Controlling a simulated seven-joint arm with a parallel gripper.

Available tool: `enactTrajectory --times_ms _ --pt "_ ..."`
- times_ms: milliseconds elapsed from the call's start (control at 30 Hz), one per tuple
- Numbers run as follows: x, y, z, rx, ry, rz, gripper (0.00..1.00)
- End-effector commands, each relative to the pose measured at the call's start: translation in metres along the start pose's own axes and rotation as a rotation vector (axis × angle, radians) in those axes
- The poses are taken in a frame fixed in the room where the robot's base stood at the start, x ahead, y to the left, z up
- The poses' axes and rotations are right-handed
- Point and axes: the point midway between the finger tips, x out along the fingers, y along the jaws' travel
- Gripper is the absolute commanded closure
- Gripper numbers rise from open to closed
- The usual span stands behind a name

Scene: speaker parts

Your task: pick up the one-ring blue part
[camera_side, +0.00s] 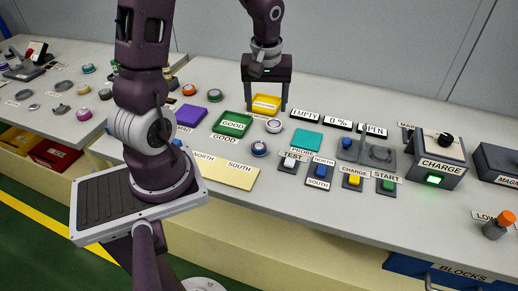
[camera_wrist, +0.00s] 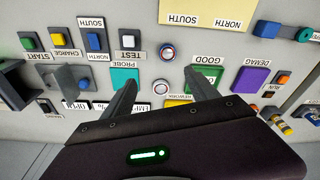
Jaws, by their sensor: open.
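A small round blue part (camera_side: 259,148) with a pale top lies on the grey table, just right of the green GOOD tray. It also shows in the wrist view (camera_wrist: 167,52), beyond my fingertips; its ring count is too small to tell. A silver-white round part (camera_side: 273,126) lies behind it, and in the wrist view (camera_wrist: 161,87) it appears between my fingers. My gripper (camera_side: 266,108) is open and empty above the table, further back than the blue part. It shows at the bottom of the wrist view (camera_wrist: 161,76), with the two fingers wide apart.
The green GOOD tray (camera_side: 232,124) and a yellow tray (camera_side: 266,103) lie close by. A teal PROBE pad (camera_side: 307,139) and the TEST button (camera_side: 290,161) are to the right. The NORTH/SOUTH board (camera_side: 228,172) is in front. More round parts lie at the left.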

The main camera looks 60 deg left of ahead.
Motion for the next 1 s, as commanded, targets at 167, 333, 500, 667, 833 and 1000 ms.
enactTrajectory --times_ms 167,333,500,667,833,1000 --pt "0.084 -0.020 -0.021 -0.300 -0.119 -0.032 0.32" --pt "0.112 -0.025 -0.021 -0.383 -0.150 -0.036 0.32" --pt "0.136 -0.023 -0.012 -0.379 -0.151 -0.037 0.32" --pt "0.164 -0.021 -0.003 -0.379 -0.150 -0.036 0.32" --pt "0.173 -0.021 -0.003 -0.380 -0.147 -0.034 0.32" --pt "0.173 -0.021 -0.003 -0.380 -0.147 -0.035 0.40"
